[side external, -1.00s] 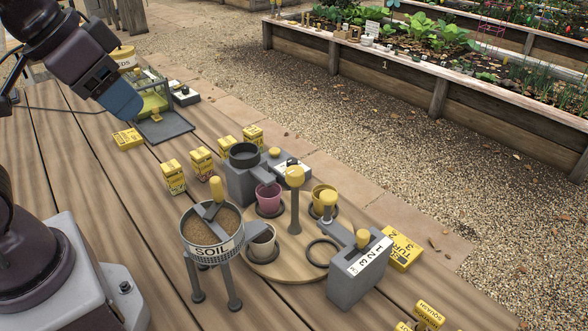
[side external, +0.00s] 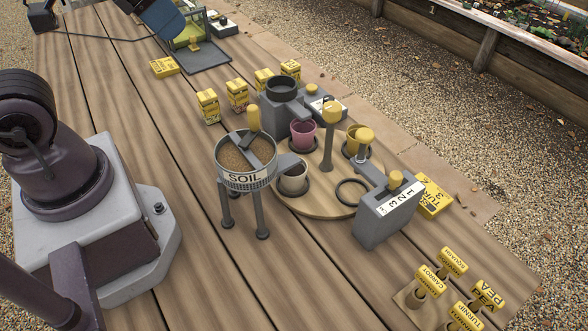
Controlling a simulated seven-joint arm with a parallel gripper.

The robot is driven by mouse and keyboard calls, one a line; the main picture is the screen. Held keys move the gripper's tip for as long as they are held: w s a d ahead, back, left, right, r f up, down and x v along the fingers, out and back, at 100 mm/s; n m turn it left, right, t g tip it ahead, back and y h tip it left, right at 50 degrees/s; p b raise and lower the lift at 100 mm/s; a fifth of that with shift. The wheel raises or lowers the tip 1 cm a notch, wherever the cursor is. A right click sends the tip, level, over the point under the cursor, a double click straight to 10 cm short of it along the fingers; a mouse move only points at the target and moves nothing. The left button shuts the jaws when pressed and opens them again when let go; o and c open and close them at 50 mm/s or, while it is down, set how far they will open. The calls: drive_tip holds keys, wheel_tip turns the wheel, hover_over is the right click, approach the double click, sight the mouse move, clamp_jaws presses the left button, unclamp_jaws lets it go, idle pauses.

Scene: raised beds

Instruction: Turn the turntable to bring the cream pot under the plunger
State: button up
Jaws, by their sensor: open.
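The round wooden turntable (side external: 316,205) carries several ringed places around a post with a yellow knob (side external: 331,112). The cream pot (side external: 293,180) is at its near left, beside the soil hopper (side external: 246,165) and close to its spout. A pink pot (side external: 303,133) is at the back and a yellow pot (side external: 350,146) at the back right. The near-right ring (side external: 352,192) is empty. The yellow-topped plunger (side external: 365,136) hangs from the numbered grey box, partly covering the yellow pot.
The numbered grey box (side external: 388,213) stands at the turntable's right. A grey dispenser (side external: 283,92) and yellow seed boxes (side external: 238,95) stand behind. Labelled yellow-topped markers (side external: 452,262) are at the front right. The planks in front of the hopper are clear.

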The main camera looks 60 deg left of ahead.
drive_tip(key=shift+o, duration=1.4)
drive_tip(key=shift+w+d+f, duration=0.1)
drive_tip(key=shift+f, duration=0.1)
drive_tip(key=m+g, duration=0.6)
drive_tip(key=m, duration=0.3)
approach(333, 106)
wheel_tip(333, 106, down, 10)
drive_tip(key=shift+f, duration=0.2)
drive_tip(key=shift+c, duration=0.4)
